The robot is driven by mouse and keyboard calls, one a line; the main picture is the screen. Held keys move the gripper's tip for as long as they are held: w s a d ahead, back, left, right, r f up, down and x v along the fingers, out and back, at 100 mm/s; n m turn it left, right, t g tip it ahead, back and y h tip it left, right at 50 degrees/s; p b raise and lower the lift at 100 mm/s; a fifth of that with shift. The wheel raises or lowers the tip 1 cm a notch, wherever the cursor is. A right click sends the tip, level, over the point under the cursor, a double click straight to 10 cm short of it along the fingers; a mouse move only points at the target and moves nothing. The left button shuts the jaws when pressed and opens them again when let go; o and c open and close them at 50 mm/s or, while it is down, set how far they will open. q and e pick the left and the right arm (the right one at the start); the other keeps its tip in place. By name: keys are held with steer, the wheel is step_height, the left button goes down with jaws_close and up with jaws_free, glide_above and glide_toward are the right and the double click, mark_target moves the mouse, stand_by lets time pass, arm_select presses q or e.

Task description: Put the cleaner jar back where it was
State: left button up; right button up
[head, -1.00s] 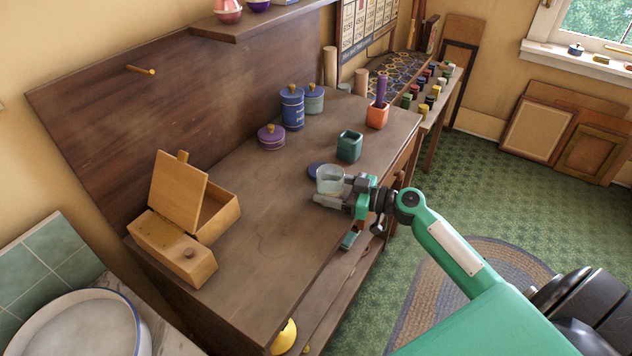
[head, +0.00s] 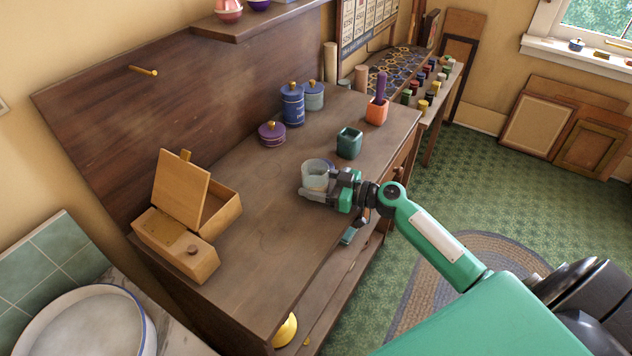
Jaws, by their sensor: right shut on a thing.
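The cleaner jar, which I take to be the pale see-through open glass jar (head: 314,173), is upright in my right gripper (head: 319,190) over the right part of the wooden bench (head: 255,205). The gripper is shut on the jar, reaching it from the right. I cannot tell whether the jar's base touches the bench top. A flat blue disc (head: 327,164), perhaps a lid, lies behind the jar and is mostly hidden by it. My left gripper is not in view.
A teal square pot (head: 349,144) and an orange pot (head: 377,111) stand behind the jar. A purple pot (head: 272,135), a blue canister (head: 292,106) and a grey-blue jar (head: 314,97) stand near the back panel. An open wooden box (head: 190,251) is at left. The bench middle is clear.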

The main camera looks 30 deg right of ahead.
mark_target(327, 186)
steer(key=o, duration=1.3)
steer(key=shift+r+p, duration=0.2)
steer(key=shift+p, duration=0.1)
steer(key=shift+s+d+f+b, duration=0.15)
steer(key=shift+s+d+b, duration=0.2)
steer(key=shift+s+d, duration=0.15)
steer(key=shift+s+d+f+b, duration=0.15)
steer(key=shift+s+d+b, duration=0.25)
steer(key=shift+s, duration=0.15)
steer(key=b+v, duration=0.1)
steer(key=v, duration=0.2)
steer(key=shift+s+d, duration=0.15)
steer(key=shift+s, duration=0.15)
steer(key=b+v, duration=0.1)
steer(key=v, duration=0.3)
steer(key=shift+s+d+r, duration=0.15)
steer(key=shift+d+r, duration=0.05)
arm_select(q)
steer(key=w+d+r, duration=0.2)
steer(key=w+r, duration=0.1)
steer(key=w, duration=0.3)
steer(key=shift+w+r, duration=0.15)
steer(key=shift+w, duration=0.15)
arm_select(e)
steer(key=shift+s+d+r, duration=0.1)
steer(key=shift+s+d, duration=0.3)
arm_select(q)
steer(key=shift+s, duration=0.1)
